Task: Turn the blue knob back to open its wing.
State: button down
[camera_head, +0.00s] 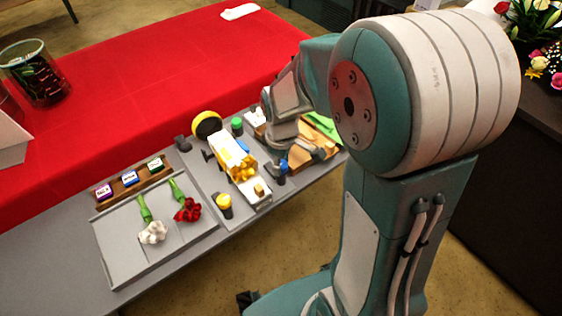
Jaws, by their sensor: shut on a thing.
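The blue knob (282,179) is a small dark post with blue on it, at the right side of the white and yellow bouquet fixture (237,160). My gripper (284,163) reaches down to it from my arm and is shut on it. The fingers are small, dark and partly hidden by the wrist, so their exact contact does not show. The fixture holds yellow parts near its front end. I cannot clearly make out the blue knob's wing or how far it stands open.
A green knob (237,124) and a yellow knob (224,201) stand near the fixture. A tray (125,247) at left holds a white and a red flower. A rack of labelled blocks (130,191) lies behind it. Orange and green pieces (316,133) lie right of the wrist.

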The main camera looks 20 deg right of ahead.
jog(key=m, duration=1.4)
jog(key=shift+s+f, duration=0.1)
jog(key=shift+m, duration=0.3)
jog(key=shift+c, duration=1.5)
grip_release()
notch_tip(320, 180, up, 12)
